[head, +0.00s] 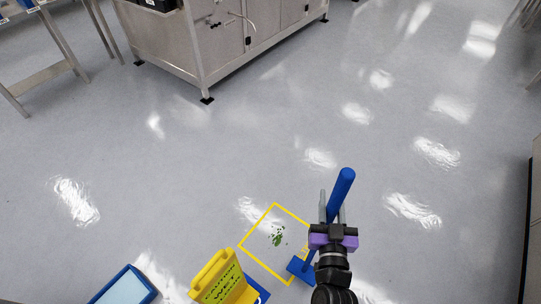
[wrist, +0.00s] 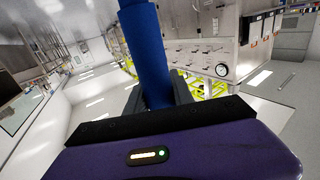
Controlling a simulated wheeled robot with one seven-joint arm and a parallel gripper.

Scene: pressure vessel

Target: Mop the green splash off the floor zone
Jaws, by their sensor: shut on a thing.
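The green splash (head: 278,236) lies on the floor inside a yellow-outlined square zone (head: 262,216). My gripper (head: 333,214) is shut on a blue mop handle (head: 343,184), which also fills the top middle of the wrist view (wrist: 148,55). The handle leans, with its top toward the upper right. The blue mop head (head: 300,268) is low, at the zone's lower right edge, right of and below the splash. My arm hides part of the mop, and I cannot tell whether the head touches the floor.
A blue-rimmed tray (head: 126,287) is at the lower left. A steel cabinet (head: 225,45) and a steel table (head: 45,75) stand at the back. The middle floor is clear.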

